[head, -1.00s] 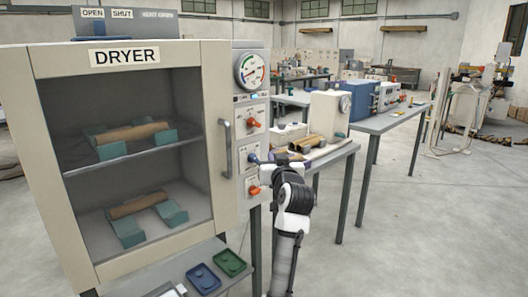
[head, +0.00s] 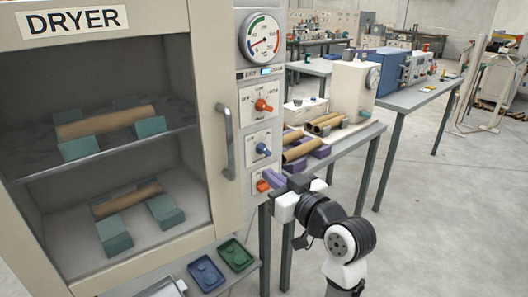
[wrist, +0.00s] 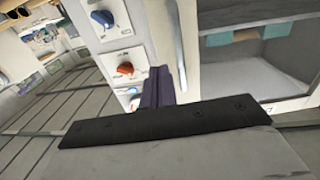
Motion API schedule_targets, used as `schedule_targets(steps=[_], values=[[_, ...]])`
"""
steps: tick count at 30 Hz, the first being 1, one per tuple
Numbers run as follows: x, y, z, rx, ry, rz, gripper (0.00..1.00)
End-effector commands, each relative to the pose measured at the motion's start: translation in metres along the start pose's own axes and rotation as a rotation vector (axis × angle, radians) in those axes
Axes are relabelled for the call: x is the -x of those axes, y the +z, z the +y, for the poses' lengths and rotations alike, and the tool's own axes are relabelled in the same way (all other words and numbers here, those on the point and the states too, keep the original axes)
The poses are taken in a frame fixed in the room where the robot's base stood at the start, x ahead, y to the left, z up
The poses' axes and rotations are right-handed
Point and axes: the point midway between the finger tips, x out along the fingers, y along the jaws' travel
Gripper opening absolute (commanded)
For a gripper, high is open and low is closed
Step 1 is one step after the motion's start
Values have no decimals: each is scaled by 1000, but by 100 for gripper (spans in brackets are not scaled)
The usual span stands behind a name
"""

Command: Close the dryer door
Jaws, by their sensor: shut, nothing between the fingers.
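The dryer door (head: 215,60) is a cream frame around a dark window with a vertical grey handle (head: 226,142) at its right. It looks flush with the control panel; I cannot tell whether any gap is left. My gripper (head: 272,178), with purple fingers, is shut and empty. It is at the panel's lower end, by the lowest orange knob (head: 263,186), below and right of the handle. In the wrist view the closed fingers (wrist: 158,86) stand between the panel's orange knob (wrist: 124,69) and the dryer window (wrist: 250,55). Contact with the panel cannot be judged.
The panel also carries a gauge (head: 262,38), an upper orange knob (head: 263,106) and a blue knob (head: 263,149). Behind my gripper is a bench with brown tubes (head: 325,123). Blue (head: 206,272) and green (head: 235,254) trays lie below the dryer. The floor at right is open.

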Motion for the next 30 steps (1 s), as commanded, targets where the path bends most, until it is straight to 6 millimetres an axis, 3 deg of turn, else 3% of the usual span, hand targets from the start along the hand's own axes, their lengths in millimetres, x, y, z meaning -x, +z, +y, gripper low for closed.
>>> schedule_targets(steps=[5,18,24,30], values=[[-22,-2,-1,-2,-5,-1,0],[-112,-4,0,-1,-2,-2,0],[-133,-2,0,-1,1,0,0],[-138,0,0,-1,2,0,0]])
